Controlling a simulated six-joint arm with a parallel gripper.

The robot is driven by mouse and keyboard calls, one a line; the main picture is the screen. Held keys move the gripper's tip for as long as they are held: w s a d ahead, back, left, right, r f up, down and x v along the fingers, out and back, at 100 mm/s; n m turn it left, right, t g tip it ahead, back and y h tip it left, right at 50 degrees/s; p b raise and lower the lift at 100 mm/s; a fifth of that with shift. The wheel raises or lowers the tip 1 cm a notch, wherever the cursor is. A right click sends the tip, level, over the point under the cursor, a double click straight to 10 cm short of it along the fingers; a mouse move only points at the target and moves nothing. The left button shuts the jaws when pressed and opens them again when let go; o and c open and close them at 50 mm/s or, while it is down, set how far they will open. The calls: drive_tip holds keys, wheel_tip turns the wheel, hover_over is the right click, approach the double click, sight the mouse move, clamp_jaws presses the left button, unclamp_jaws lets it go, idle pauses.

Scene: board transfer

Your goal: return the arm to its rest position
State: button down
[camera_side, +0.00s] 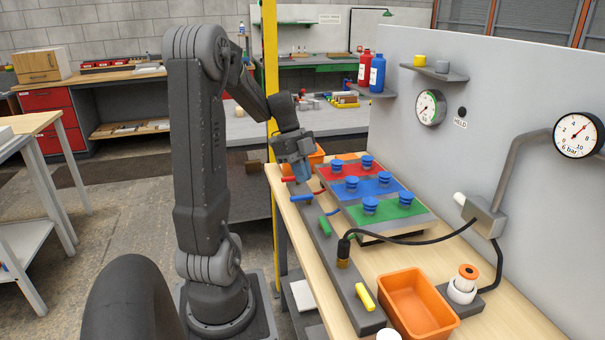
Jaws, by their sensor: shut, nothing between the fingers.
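My gripper (301,172) is at the far left end of the wooden bench, pointing down beside the red board. It is small in the picture, and its fingertips are partly hard to make out. It looks shut with nothing held. My arm rises from its base at the lower left, bends at the top and reaches down toward the bench. The red board (349,169), blue board (379,187) and green board (405,208) lie side by side, each with blue knobs on top.
A black cable (420,240) crosses the bench from a brass fitting. An orange bin (417,303) stands at the front right. A grey panel with gauges bounds the right.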

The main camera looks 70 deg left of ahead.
idle(0.3)
drive_tip(key=w+d+r+n+y, duration=0.2)
drive_tip(key=d+n, duration=0.1)
drive_tip(key=d, duration=0.5)
drive_tip(key=w+d+r+n+y, duration=0.1)
drive_tip(key=d+r+n, duration=0.15)
drive_tip(key=d, duration=0.45)
drive_tip(key=s+d+r+n+t, duration=0.1)
drive_tip(key=s+d+n, duration=0.1)
drive_tip(key=d, duration=0.4)
drive_tip(key=s+d+r+n+t, duration=0.1)
drive_tip(key=s+d+n+t, duration=0.1)
drive_tip(key=d, duration=0.5)
drive_tip(key=shift+s+n+y, duration=0.4)
drive_tip(key=shift+s+n, duration=0.3)
drive_tip(key=shift+n, duration=0.45)
